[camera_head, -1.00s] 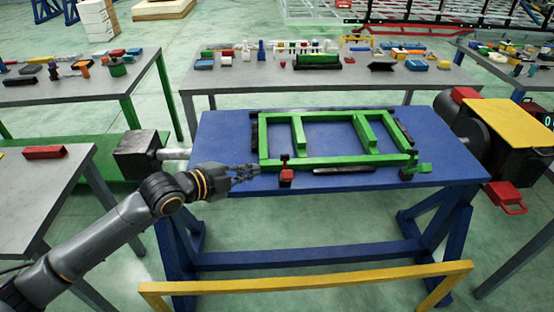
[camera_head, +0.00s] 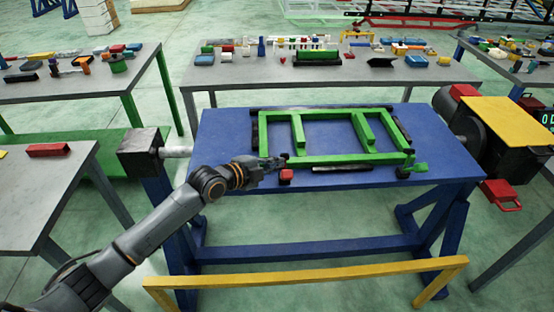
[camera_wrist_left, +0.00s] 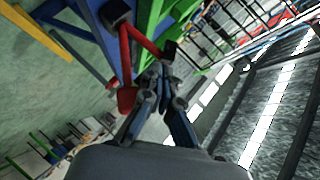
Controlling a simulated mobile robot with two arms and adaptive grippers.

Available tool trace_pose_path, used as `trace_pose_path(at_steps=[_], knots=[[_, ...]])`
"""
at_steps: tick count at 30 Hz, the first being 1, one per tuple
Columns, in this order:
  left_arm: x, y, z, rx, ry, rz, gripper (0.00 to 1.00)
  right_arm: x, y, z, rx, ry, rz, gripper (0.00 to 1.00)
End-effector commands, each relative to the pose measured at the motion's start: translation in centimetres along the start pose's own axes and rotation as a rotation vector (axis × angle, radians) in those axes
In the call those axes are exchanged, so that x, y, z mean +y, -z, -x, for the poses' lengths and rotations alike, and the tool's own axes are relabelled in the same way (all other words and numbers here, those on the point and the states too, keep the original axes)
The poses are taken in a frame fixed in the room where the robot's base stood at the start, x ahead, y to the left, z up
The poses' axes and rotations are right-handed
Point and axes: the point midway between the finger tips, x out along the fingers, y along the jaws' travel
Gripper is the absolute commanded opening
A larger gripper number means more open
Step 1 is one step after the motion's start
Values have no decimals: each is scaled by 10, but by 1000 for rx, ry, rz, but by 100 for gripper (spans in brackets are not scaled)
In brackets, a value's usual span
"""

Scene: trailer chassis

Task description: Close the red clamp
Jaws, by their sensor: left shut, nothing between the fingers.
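The red clamp (camera_head: 286,176) sits at the front left of the green frame (camera_head: 340,159) on the blue table. Its upper part is mostly hidden by my left gripper (camera_head: 277,162) in the head view. In the left wrist view the red clamp (camera_wrist_left: 126,60) shows a red block, a red bar and dark ends. My left gripper (camera_wrist_left: 162,74) is shut and empty, with its fingertips close beside the clamp's bar. I cannot tell whether they touch it. My right gripper is not in view.
The blue table (camera_head: 225,135) has clear space left of the frame. A green clamp (camera_head: 412,168) stands at the frame's front right corner. A yellow bar (camera_head: 310,279) runs low in front. Grey side tables hold several parts.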

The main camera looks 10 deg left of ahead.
Motion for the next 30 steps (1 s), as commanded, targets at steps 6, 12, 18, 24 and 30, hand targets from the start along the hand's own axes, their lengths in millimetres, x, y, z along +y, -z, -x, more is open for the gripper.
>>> trace_pose_path(at_steps=[6,12,18,24,30], knots=[[0,0,-8,0,-1,1,0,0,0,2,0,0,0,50],[1,0,-8,0,-1,0,0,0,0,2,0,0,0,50],[0,-1,-8,0,-6,6,0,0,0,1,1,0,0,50],[-3,-2,-10,0,-36,35,0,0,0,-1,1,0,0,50],[-4,-4,-11,-1,-56,55,0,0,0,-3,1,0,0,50]])
